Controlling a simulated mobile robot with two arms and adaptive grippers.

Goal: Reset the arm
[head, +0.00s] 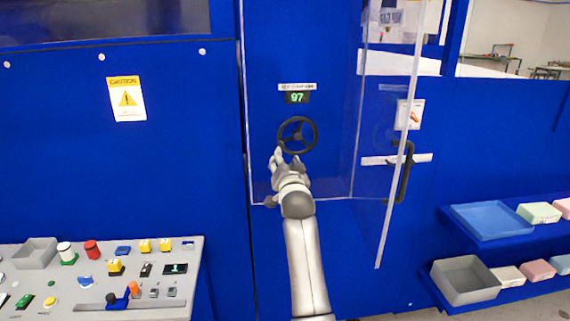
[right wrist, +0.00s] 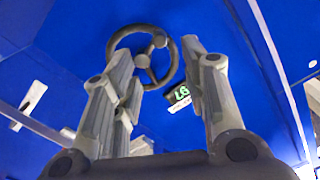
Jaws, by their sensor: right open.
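My right arm reaches up the middle of the head view, with its gripper (head: 285,160) just below and left of a black three-spoke handwheel (head: 297,136) on the blue machine panel. In the right wrist view the two fingers of the gripper (right wrist: 160,90) stand apart, with the handwheel (right wrist: 166,33) beyond and between them. Nothing is held between the fingers. I cannot tell whether a fingertip touches the wheel's rim. A green digital display (head: 297,97) above the wheel reads 97. My left gripper is out of view.
A clear door (head: 385,140) with a black handle (head: 405,172) stands open right of the wheel. A control panel (head: 150,305) with buttons is at lower left. Shelves at right hold a blue tray (head: 493,222), a grey bin (head: 465,280) and foam blocks (head: 538,212).

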